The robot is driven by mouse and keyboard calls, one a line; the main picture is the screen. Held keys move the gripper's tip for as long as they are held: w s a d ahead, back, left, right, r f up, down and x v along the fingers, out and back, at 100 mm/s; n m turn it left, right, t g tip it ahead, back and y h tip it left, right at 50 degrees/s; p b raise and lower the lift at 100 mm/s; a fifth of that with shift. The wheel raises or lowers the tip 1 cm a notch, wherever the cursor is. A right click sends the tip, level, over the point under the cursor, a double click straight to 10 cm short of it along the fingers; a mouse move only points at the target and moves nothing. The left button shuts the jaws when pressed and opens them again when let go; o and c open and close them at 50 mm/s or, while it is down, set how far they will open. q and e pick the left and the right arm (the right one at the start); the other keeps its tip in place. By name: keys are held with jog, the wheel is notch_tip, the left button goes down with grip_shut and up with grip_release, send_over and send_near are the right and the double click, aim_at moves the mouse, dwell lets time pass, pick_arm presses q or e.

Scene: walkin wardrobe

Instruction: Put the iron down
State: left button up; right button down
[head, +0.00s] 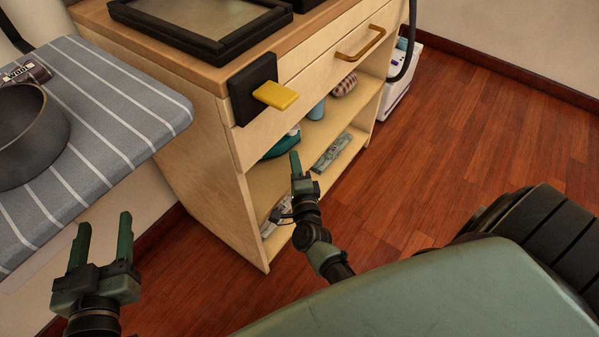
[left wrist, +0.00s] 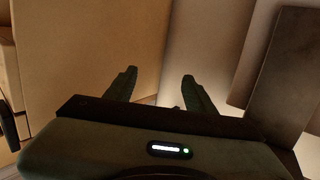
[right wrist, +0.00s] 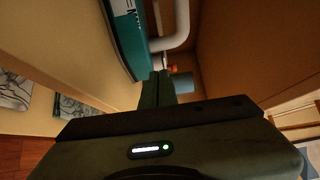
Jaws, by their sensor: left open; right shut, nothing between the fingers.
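A teal object that looks like the iron (head: 284,143) is on the upper open shelf of the wooden cabinet (head: 215,150), partly hidden by the cabinet side and my right gripper. In the right wrist view its teal body (right wrist: 127,38) is close, just beyond and left of the fingertips. My right gripper (head: 297,165) is shut and empty at the shelf opening, and its closed fingers also show in the right wrist view (right wrist: 157,88). I cannot tell whether they touch the iron. My left gripper (head: 102,228) is open and empty beside the ironing board (head: 110,100), far from the iron.
A dark round bowl (head: 30,135) stands on the striped board. A yellow-handled black block (head: 255,92) sticks out at the cabinet corner. A blue item (head: 317,109) and a striped item (head: 345,85) share the upper shelf. Wooden floor (head: 480,130) is clear to the right.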

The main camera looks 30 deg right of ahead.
pick_arm(q)
jog(key=shift+s+a+f+g+y+p, duration=0.1)
jog(key=shift+s+a+f+g+y, duration=0.15)
jog(key=shift+f+g, duration=0.35)
jog(key=shift+s+a+f+g+y+p, duration=0.15)
jog(key=shift+s+f+g, duration=0.2)
jog(key=shift+f, duration=0.5)
jog(key=shift+s+a+f+g+y+p, duration=0.2)
jog(key=shift+f+g, duration=0.25)
jog(key=shift+f, duration=0.3)
pick_arm(e)
jog(key=shift+v, duration=2.6)
pick_arm(q)
jog(key=shift+d, duration=0.1)
